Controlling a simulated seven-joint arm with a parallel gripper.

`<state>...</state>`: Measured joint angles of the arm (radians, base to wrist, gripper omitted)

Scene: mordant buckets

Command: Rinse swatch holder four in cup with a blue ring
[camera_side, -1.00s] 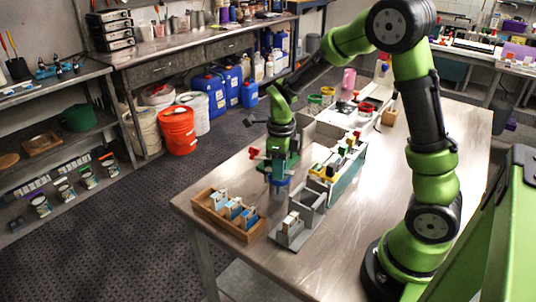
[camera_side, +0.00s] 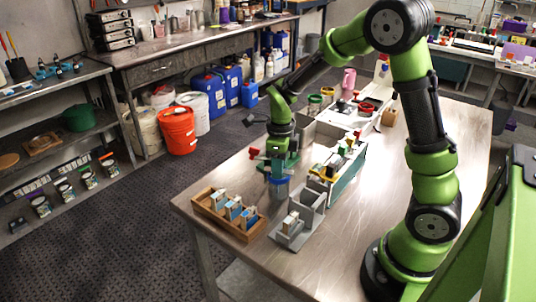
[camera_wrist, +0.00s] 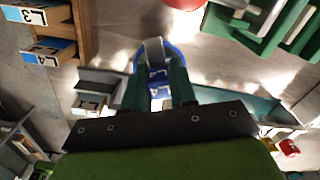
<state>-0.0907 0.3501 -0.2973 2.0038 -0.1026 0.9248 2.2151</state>
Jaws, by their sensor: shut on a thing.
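My gripper (camera_side: 281,172) points down over the table near the wooden rack in the side view. In the wrist view, its green fingers (camera_wrist: 160,88) are shut on a swatch holder (camera_wrist: 159,78) with a blue and white label. The label is too small and covered to read fully. The cup with a blue ring (camera_wrist: 176,50) is right at the fingertips, and the holder appears within the ring's outline; how deep it sits I cannot tell. In the side view the blue ring (camera_side: 279,184) shows just under the fingers.
A wooden rack (camera_side: 214,218) with several holders stands at the table's front left. Cups with red (camera_side: 366,107) and green rings (camera_side: 314,99) stand farther back. The right table area is clear.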

